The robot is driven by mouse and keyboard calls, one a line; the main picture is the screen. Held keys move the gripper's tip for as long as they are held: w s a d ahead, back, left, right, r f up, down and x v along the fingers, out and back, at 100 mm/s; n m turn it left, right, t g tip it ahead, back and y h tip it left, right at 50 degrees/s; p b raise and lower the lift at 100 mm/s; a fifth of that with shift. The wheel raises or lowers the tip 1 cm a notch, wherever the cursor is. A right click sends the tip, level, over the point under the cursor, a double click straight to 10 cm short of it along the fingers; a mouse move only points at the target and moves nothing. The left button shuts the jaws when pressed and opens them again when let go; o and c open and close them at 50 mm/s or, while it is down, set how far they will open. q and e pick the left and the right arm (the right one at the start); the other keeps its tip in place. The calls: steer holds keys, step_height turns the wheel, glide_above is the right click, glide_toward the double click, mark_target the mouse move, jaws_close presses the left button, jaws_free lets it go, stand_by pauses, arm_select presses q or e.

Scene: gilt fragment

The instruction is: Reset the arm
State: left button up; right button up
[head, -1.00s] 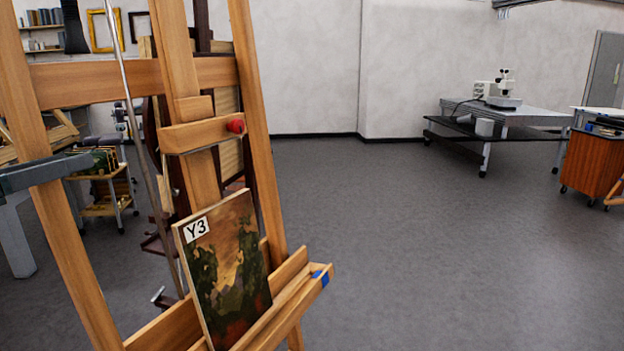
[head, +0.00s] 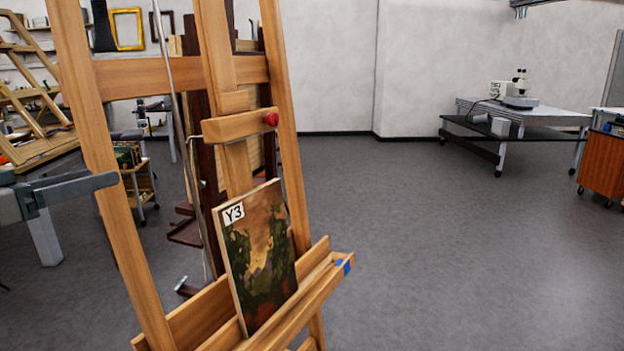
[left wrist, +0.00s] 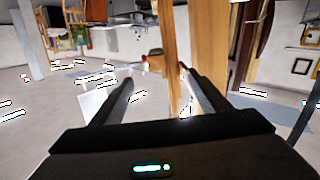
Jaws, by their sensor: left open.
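My left gripper (head: 110,182) comes in from the left edge in the head view, beside the left post of the wooden easel (head: 180,78). In the left wrist view its two dark fingers (left wrist: 160,92) are spread apart with nothing held between them. A wooden post (left wrist: 208,50) of the easel shows past the fingertips; whether they touch it I cannot tell. A small painting (head: 262,258) labelled Y3 leans upright on the easel's ledge, away from the gripper. My right gripper is not in view.
A table with a microscope (head: 520,90) stands at the back right, and an orange cabinet (head: 601,165) at the right edge. A wheeled cart (head: 142,185) stands behind the easel. The grey floor (head: 450,250) right of the easel is clear.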

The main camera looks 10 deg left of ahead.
arm_select(q)
steer(key=s+d+f+g+y, duration=0.1)
steer(key=d+f+g+y, duration=0.15)
steer(key=f, duration=1.35)
steer(key=s+d+f+g+y, duration=0.1)
steer(key=f+g, duration=0.2)
steer(key=f, duration=1.3)
steer(key=s+d+f+g, duration=0.1)
steer(key=s+d+f, duration=0.35)
steer(key=f, duration=0.45)
steer(key=s+d+f+g, duration=0.25)
steer(key=s+f, duration=0.25)
steer(key=f, duration=0.3)
steer(key=s+d+f+g+y, duration=0.1)
steer(key=s+d+f+g, duration=0.1)
steer(key=s+d+f, duration=0.45)
steer(key=s+d+f+g+y, duration=0.15)
steer(key=s+d+f, duration=0.25)
steer(key=s+d, duration=0.55)
step_height(320, 180, down, 27)
steer(key=s+a+g, duration=0.1)
steer(key=s+g, duration=0.1)
steer(key=s+a+f, duration=0.1)
steer(key=s+f, duration=0.8)
steer(key=s+a+f, duration=0.2)
steer(key=s+f, duration=0.7)
steer(key=shift+s+a+f+g, duration=0.15)
steer(key=shift+a+f+g, duration=0.1)
steer(key=shift+f+g, duration=0.2)
